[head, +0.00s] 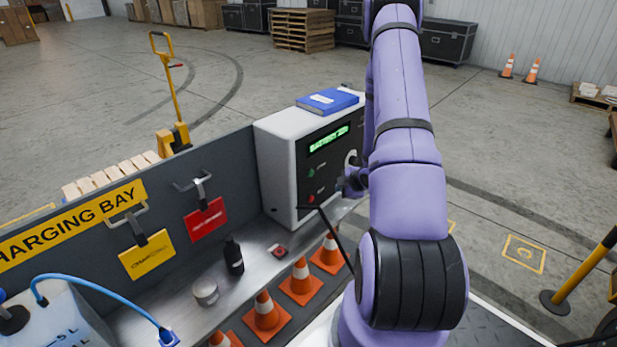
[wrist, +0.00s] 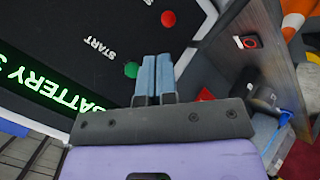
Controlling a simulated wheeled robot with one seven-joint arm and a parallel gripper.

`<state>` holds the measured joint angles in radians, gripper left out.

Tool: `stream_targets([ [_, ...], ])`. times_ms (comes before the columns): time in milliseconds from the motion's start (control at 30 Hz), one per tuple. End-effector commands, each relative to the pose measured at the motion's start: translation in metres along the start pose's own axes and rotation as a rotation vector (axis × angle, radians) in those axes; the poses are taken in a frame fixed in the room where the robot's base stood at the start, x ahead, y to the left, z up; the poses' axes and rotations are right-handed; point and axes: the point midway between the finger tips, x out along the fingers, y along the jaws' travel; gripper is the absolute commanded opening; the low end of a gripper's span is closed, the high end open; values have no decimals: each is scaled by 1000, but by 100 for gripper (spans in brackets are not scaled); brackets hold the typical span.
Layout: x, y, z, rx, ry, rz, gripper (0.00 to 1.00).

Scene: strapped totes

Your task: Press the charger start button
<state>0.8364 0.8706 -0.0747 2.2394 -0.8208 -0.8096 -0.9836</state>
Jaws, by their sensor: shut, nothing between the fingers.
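The charger (head: 278,165) is a light grey box with a black front panel, standing on the bench at the bay wall. Its green start button (head: 311,173) sits above a red button (head: 311,198), under a lit green display (head: 328,139). In the wrist view the green button (wrist: 131,70) shows beside the START label (wrist: 100,47), and the red button (wrist: 168,18) lies farther up. My gripper (wrist: 155,60) is shut and empty, its pale blue fingertips over the panel just right of the green button. I cannot tell whether they touch the panel. In the head view my arm hides much of the gripper.
A blue book (head: 328,101) lies on the charger. Yellow and red tags (head: 206,220) hang on the wall.

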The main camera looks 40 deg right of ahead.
Motion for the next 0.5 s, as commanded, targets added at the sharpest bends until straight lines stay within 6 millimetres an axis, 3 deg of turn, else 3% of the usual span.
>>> stream_targets([
  [267,1,1,-1,0,0,0,0],
  [500,14,10,-10,1,0,0,0],
])
